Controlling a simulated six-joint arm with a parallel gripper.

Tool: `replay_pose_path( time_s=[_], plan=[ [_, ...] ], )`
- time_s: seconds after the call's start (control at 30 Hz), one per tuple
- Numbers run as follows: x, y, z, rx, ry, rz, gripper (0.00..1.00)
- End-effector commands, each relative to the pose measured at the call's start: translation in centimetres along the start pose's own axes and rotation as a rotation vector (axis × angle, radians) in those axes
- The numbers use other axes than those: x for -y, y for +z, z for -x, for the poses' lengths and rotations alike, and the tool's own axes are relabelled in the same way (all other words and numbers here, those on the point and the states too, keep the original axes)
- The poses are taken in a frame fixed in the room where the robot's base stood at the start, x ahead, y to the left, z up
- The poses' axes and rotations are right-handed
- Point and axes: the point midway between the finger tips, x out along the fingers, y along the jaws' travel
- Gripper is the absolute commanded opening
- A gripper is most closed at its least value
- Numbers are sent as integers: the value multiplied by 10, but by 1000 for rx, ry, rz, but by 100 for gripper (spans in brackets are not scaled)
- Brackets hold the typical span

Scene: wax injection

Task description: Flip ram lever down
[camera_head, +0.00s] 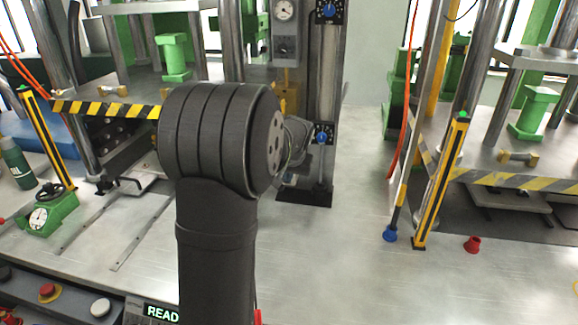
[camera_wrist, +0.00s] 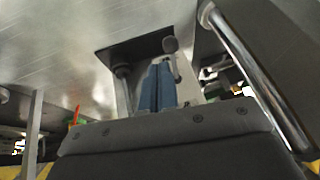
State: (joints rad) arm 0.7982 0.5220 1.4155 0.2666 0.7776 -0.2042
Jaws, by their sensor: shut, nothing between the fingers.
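In the wrist view my gripper (camera_wrist: 157,88) shows as two blue fingers, shut against each other and empty. A dark round knob (camera_wrist: 170,44) on a short stem shows just beyond the fingertips; it looks like the ram lever's end, but I cannot be sure. I cannot tell whether the fingers touch it. In the head view my dark wrist joint blocks the middle, and the fingertips and the lever are hidden behind it.
Black-and-yellow striped bars (camera_head: 105,108) cross the left press. A yellow post (camera_head: 440,180) and a red cap (camera_head: 472,244) stand at right.

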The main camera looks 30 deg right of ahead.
Motion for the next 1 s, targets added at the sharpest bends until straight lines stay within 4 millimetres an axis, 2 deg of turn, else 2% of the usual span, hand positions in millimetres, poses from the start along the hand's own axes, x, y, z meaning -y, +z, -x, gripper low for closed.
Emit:
replay_pose_path(
  time_s=[0.1,0.23,0.7,0.9,1.0],
  plan=[
    [6,2,-19,1,0,1,0],
    [10,2,-32,1,1,0,0],
    [11,3,-38,0,2,-1,0],
    [11,10,-57,2,1,-1,0],
    [11,11,-58,2,1,0,0]
  ],
)
